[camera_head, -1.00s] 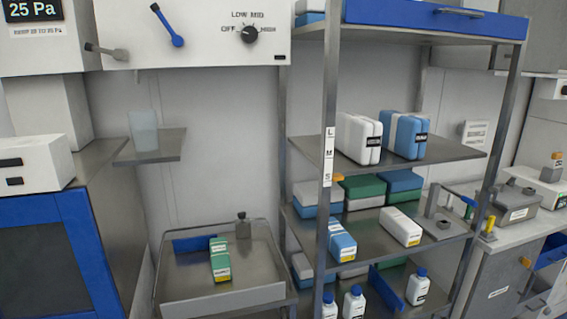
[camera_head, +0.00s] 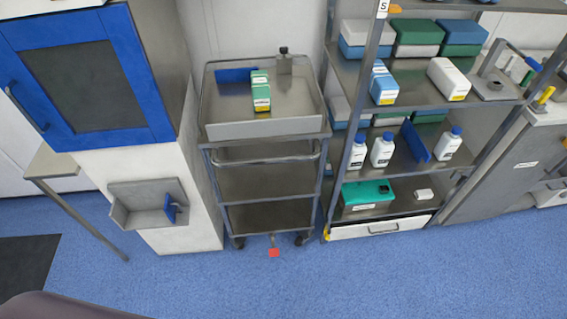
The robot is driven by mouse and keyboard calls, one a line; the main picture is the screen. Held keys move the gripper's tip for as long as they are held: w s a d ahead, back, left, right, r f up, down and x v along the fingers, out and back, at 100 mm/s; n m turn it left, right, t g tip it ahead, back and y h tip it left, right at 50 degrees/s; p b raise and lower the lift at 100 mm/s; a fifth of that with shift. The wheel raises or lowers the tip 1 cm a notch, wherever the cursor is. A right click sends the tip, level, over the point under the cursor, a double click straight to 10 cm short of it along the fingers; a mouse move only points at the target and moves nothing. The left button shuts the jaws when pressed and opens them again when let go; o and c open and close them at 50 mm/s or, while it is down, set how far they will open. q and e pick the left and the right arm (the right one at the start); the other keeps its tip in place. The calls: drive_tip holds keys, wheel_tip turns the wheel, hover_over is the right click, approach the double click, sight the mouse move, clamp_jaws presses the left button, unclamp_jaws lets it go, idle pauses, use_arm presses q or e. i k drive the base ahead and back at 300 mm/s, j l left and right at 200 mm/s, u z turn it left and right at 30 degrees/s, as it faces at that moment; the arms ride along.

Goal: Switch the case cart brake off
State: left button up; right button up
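The case cart (camera_head: 266,129) is a grey metal trolley with a top tray and lower shelves, standing upright in the middle of the head view. A horizontal handle bar (camera_head: 265,161) runs across its front below the tray. A small red pedal (camera_head: 274,253), apparently the brake, sticks out low at the front near the floor, between the dark castors (camera_head: 302,239). Its exact tilt is too small to tell. A green and white box (camera_head: 260,92) and a small metal weight-like item (camera_head: 284,62) are on the top tray. Neither of my grippers is in view.
A shelf rack (camera_head: 400,180) with boxes and bottles stands close on the cart's right. A white cabinet with a blue-framed door (camera_head: 105,90) stands on its left, with a small grey wall bin (camera_head: 155,203) below. The blue floor (camera_head: 330,285) in front is clear.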

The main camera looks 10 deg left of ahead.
sight(273, 253)
drive_tip(key=k+l+u, duration=0.25)
drive_tip(key=k, duration=0.35)
drive_tip(key=k+l+u, duration=0.1)
drive_tip(key=k+u, duration=0.15)
drive_tip(key=k, duration=0.3)
